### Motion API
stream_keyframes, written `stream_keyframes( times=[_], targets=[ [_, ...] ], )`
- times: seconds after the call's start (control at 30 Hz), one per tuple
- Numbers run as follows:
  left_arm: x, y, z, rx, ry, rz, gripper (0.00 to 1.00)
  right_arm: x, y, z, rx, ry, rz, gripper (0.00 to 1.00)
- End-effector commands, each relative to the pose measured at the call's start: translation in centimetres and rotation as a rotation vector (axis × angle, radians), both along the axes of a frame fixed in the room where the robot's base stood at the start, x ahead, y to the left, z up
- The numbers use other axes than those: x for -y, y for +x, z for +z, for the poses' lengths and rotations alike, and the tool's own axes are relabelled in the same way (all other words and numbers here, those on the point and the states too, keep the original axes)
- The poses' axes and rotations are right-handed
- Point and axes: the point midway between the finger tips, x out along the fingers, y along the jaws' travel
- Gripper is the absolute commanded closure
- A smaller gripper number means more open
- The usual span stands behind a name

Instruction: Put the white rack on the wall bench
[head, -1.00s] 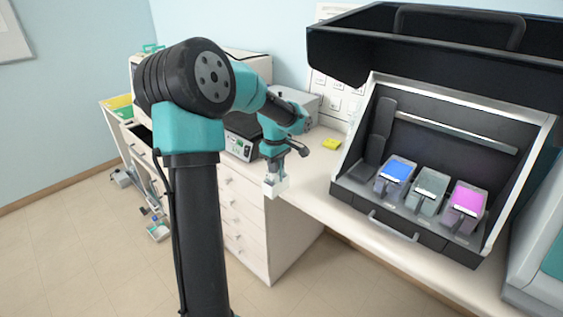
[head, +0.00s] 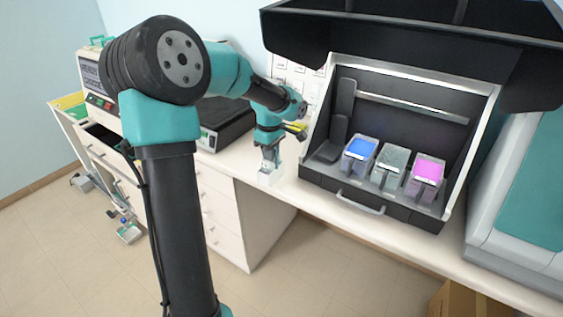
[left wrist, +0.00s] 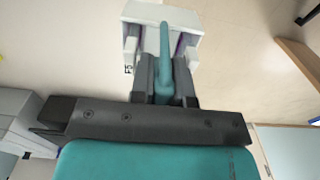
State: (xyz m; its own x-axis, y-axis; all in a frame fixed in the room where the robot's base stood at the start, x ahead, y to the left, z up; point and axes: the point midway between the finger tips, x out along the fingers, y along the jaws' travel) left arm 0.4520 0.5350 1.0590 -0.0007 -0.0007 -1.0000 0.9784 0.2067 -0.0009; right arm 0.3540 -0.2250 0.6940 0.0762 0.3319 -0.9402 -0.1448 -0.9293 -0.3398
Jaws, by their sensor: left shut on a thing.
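The white rack (left wrist: 177,16) is small and box-like, and in the left wrist view it shows just beyond my gripper's fingers. My left gripper (left wrist: 165,70) is shut on it. In the head view the rack (head: 267,176) hangs below my left gripper (head: 269,157), near the front edge of the white wall bench (head: 238,159). I cannot tell whether it touches the bench. My right gripper is out of view.
A black staining station (head: 375,204) with blue, grey and magenta containers stands on the bench to the right. A dark device (head: 222,122) stands behind on the left. A drawer unit (head: 218,205) is below. A cardboard box (head: 468,302) is on the floor at lower right.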

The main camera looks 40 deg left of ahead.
Motion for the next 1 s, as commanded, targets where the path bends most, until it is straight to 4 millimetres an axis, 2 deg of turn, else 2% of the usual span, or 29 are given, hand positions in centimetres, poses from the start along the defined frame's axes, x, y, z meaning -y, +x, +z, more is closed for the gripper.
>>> stream_keyframes(
  times=[0.1,0.2,0.57,0.73,1.0],
  targets=[
    [1.2,0.5,0.4,0.002,0.001,0.009,1.0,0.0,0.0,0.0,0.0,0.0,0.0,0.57],
    [1.5,0.5,0.5,0.002,0.001,0.014,1.0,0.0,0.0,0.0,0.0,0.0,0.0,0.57],
    [1.2,0.8,0.4,0.001,0.001,0.015,1.0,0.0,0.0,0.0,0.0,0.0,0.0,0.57],
    [-0.5,2.3,0.1,0.001,0.001,0.017,1.0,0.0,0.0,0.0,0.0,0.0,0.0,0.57],
    [-4.6,5.9,-0.4,0.002,0.001,0.017,1.0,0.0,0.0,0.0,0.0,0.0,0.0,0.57]
  ],
)
